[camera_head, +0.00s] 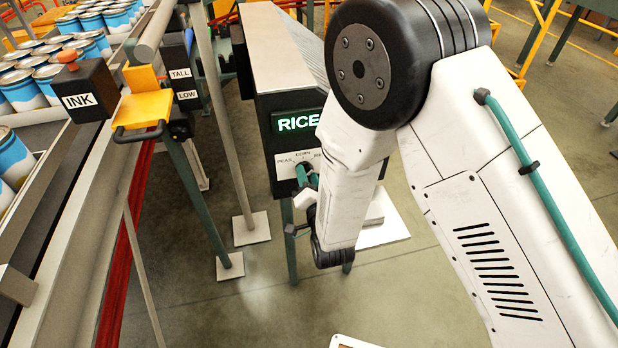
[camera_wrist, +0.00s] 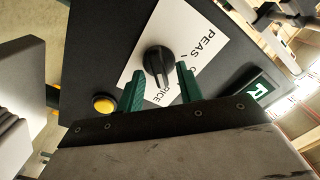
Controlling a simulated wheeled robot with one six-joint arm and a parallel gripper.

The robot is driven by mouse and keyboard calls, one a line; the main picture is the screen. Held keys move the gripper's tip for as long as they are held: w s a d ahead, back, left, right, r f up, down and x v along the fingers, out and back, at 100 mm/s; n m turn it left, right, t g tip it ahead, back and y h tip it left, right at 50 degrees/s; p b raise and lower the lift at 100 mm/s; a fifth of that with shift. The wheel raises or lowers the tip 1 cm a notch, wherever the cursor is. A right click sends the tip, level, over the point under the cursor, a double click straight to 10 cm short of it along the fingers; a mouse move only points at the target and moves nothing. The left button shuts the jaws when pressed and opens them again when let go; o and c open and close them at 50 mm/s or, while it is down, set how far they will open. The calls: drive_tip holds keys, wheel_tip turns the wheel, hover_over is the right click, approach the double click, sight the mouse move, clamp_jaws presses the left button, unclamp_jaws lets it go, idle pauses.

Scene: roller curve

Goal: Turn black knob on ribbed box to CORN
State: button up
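The black knob (camera_wrist: 157,60) sits on a white label plate (camera_wrist: 150,28) on the dark face of the ribbed box (camera_head: 287,101). The wrist view shows PEAS and RICE on the plate; the word between them is mostly hidden by a finger. The knob's bar points toward RICE, and the box's lit display (camera_head: 297,122) reads RICE. My gripper (camera_wrist: 160,70) is open, its two green fingers on either side of the knob, with gaps visible. In the head view my gripper (camera_head: 304,174) covers most of the knob, and CORN shows at the plate's top.
A yellow button (camera_wrist: 103,104) is on the box face beside the plate. To the left stand an INK box (camera_head: 88,92), a yellow bracket (camera_head: 143,108), TALL/LOW signs and a conveyor of blue cans (camera_head: 22,90). Posts stand between these and the box.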

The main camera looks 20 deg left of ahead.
clamp_jaws()
drive_tip(key=n, duration=0.8)
drive_tip(key=shift+s+a, duration=0.1)
idle(0.4)
drive_tip(key=shift+n, duration=0.5)
unclamp_jaws()
